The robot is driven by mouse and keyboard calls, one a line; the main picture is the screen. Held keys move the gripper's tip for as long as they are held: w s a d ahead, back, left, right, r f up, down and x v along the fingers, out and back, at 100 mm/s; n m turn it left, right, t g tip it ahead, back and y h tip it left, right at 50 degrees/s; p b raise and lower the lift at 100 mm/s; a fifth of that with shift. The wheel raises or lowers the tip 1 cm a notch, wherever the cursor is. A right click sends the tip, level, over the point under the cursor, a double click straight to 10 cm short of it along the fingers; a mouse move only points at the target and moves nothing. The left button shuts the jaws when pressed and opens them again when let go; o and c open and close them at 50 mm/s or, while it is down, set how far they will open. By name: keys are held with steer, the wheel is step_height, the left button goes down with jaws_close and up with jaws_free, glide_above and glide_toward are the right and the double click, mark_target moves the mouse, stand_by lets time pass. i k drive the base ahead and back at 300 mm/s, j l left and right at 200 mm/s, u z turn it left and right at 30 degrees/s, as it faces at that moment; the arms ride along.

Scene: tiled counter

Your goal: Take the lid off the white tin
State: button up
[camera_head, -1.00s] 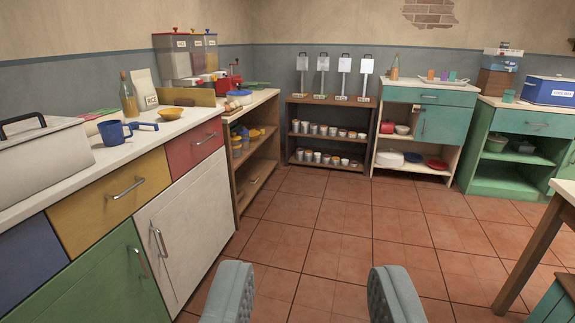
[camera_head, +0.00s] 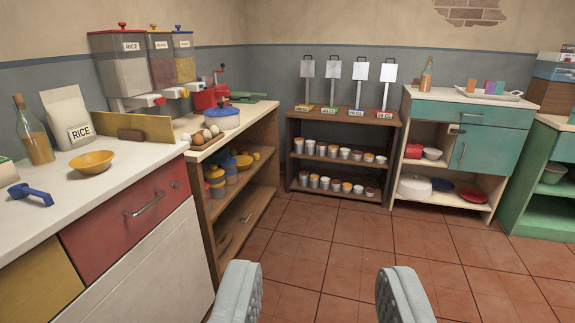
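My gripper (camera_head: 322,295) shows as two grey padded fingers at the bottom of the view, wide apart with nothing between them but floor. It is over the open tiles, far from any furniture top. No tin with a lid can be made out for certain. A low white rounded container (camera_head: 414,187) sits on the bottom shelf of the teal and cream cabinet at the right; I cannot tell whether it is the white tin or has a separate lid.
A white counter (camera_head: 125,165) with a yellow bowl (camera_head: 92,161) runs along the left. A wooden shelf unit (camera_head: 291,183) with several cups stands at the back. The teal and cream cabinet (camera_head: 485,115) is right of it. Tiled floor (camera_head: 370,245) is clear between.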

mark_target(222, 110)
steer(key=i, duration=1.7)
steer(key=i+l+u, duration=0.15)
steer(key=i+u, duration=0.3)
steer(key=i, duration=0.15)
steer(key=i+l+u, duration=0.45)
steer(key=i, duration=0.15)
steer(key=i+l+u, duration=0.5)
steer(key=i+j, duration=0.05)
